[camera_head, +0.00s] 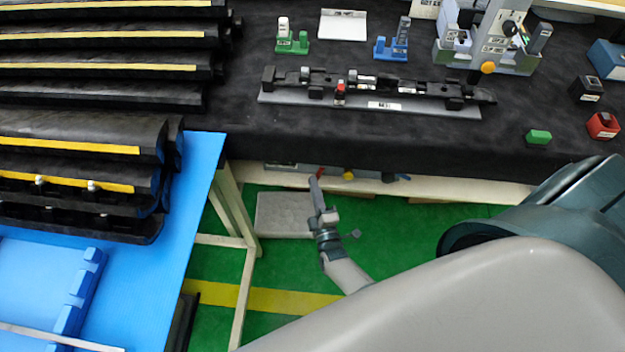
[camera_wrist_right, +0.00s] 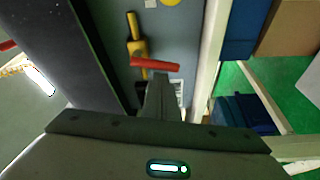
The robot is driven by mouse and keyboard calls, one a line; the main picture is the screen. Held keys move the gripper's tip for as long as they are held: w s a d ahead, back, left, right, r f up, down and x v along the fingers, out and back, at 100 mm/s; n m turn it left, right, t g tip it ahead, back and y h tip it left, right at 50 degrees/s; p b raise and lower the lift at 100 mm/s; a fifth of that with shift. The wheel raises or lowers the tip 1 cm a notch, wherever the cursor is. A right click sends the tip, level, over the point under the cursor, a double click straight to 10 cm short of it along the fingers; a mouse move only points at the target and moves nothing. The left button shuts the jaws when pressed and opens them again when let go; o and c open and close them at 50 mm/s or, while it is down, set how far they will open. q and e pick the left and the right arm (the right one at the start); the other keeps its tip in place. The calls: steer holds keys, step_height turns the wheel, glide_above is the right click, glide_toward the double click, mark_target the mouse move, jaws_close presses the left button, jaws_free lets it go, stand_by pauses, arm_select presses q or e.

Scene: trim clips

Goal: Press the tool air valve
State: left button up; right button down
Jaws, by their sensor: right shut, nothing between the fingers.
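A grey panel (camera_wrist_right: 190,40) is mounted under the front edge of the table and shows only as a thin strip in the head view. On it, a red lever (camera_wrist_right: 155,63) sits on a yellow valve body (camera_wrist_right: 137,45); a red bit also shows in the head view (camera_head: 321,172). No label that I can read tells which control is the tool air valve. My right gripper (camera_head: 314,182) reaches up from below, shut and empty. In the right wrist view its fingertips (camera_wrist_right: 160,82) are close to the red lever; I cannot tell whether they touch. My left gripper is out of view.
A yellow knob (camera_head: 348,174) and a blue part sit farther right along the panel. The black-covered table (camera_head: 330,142) overhangs above the gripper. A blue-topped stand (camera_head: 190,220) with pale legs is at left. Green floor with a grey slab (camera_head: 280,215) lies below.

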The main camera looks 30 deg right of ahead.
steer(key=shift+s, duration=0.15)
steer(key=b+v, duration=0.3)
steer(key=v, duration=1.4)
steer(key=shift+s, duration=0.1)
steer(key=s+a+f+m+g+y, duration=0.25)
steer(key=s+f+g, duration=0.3)
steer(key=f, duration=0.65)
steer(key=s+a+f+m+g+y, duration=0.2)
steer(key=s+f+g+y, duration=0.3)
steer(key=f, duration=0.8)
steer(key=s+d+f+m+g, duration=0.1)
steer(key=s+d+f+g, duration=0.1)
steer(key=s, duration=0.5)
steer(key=s+d+f+m+g+h, duration=0.1)
steer(key=s+d+f+m+g, duration=0.1)
steer(key=s+f, duration=0.2)
steer(key=s+d+f+m+g+h, duration=0.1)
steer(key=s+d+f+m+g, duration=0.1)
steer(key=s, duration=0.7)
step_height(320, 180, down, 2)
steer(key=shift+s+d+f+g, duration=0.1)
steer(key=shift+s+d+g, duration=0.35)
steer(key=shift+d, duration=0.15)
